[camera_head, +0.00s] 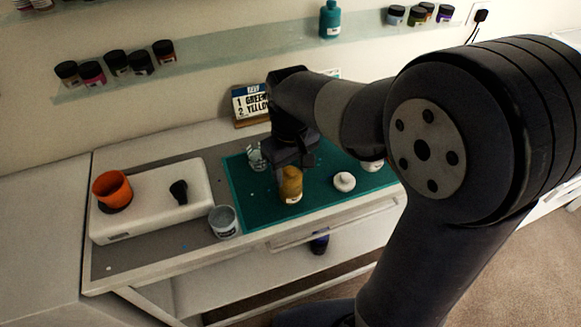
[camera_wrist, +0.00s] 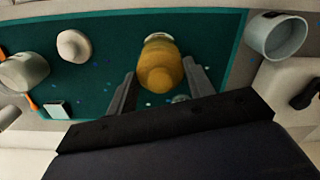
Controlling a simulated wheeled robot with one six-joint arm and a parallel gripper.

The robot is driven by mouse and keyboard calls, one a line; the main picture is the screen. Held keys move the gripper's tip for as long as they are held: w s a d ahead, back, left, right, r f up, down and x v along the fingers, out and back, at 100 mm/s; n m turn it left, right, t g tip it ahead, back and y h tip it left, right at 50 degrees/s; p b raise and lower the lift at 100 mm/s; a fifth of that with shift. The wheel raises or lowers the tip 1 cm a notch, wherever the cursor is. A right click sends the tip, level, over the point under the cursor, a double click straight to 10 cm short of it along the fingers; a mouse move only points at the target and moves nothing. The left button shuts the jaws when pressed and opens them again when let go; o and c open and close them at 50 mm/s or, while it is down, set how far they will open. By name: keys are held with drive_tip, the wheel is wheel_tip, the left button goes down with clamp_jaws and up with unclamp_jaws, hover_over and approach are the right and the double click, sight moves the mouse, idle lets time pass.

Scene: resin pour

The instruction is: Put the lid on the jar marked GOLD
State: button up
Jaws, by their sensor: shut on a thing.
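My gripper (camera_head: 290,168) points down over the green mat and is shut on a gold-yellow jar or bottle (camera_head: 291,186) with a pale label. In the wrist view the gold jar (camera_wrist: 160,68) sits between the two fingers (camera_wrist: 160,78). The label's writing is too small to read. A white round piece with a raised knob (camera_head: 344,181), perhaps a lid, lies on the mat to the right of the gold jar, apart from it. The white knobbed piece also shows in the wrist view (camera_wrist: 73,46).
A grey cup (camera_head: 223,222) stands at the mat's left edge. A clear glass (camera_head: 256,156) is behind my gripper. A white box (camera_head: 150,212) bears an orange cup (camera_head: 112,188). A pale cup (camera_wrist: 24,72) with an orange stick stands beyond the knobbed piece. A sign (camera_head: 251,102) stands behind.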

drive_tip(key=o, duration=1.5)
drive_tip(key=shift+r, duration=0.1)
drive_tip(key=shift+r+p, duration=3.15)
drive_tip(key=shift+r, duration=0.3)
drive_tip(key=shift+c, duration=0.5)
clamp_jaws()
